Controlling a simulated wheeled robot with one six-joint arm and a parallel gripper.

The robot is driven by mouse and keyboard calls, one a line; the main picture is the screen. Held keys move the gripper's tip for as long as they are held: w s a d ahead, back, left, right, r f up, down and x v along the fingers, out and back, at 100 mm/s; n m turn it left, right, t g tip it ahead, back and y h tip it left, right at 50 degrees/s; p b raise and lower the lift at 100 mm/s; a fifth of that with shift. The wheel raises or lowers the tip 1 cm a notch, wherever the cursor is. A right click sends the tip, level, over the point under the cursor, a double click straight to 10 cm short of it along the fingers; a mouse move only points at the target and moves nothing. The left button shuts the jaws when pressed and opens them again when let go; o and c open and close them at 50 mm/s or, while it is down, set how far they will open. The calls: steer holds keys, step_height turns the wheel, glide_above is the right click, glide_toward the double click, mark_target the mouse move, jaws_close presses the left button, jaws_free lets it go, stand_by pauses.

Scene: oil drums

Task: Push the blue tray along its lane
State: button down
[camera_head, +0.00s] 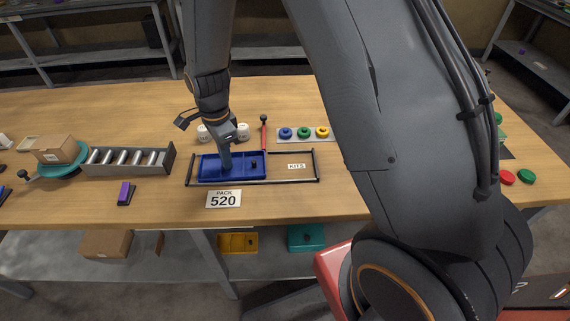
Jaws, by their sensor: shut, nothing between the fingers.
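The blue tray (210,176) lies at the left end of a dark-railed lane (297,181) on the wooden table. A small black knob (254,164) stands in the tray's right part. The lane's right part is bare except for a white KITS label (296,166). My gripper (226,167) points down, shut, with its tips at the middle of the tray, left of the knob. I cannot tell whether the tips touch the tray. My arm hides part of the table to the right.
A PACK 520 sign (223,199) stands in front of the lane. A roller rack (128,160) and a purple block (126,192) are at left.

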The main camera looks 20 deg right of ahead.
steer(key=shift+a, duration=0.1)
steer(key=shift+w+a, duration=0.2)
steer(key=shift+a, duration=0.35)
steer(key=shift+w+a, duration=0.15)
steer(key=shift+a, duration=0.4)
steer(key=shift+s+d+p, duration=0.1)
steer(key=shift+d+p, duration=0.2)
steer(key=shift+d, duration=0.1)
steer(key=shift+r, duration=0.1)
step_height(320, 180, up, 8)
steer(key=p, duration=0.5)
steer(key=shift+p, duration=0.4)
stand_by(0.4)
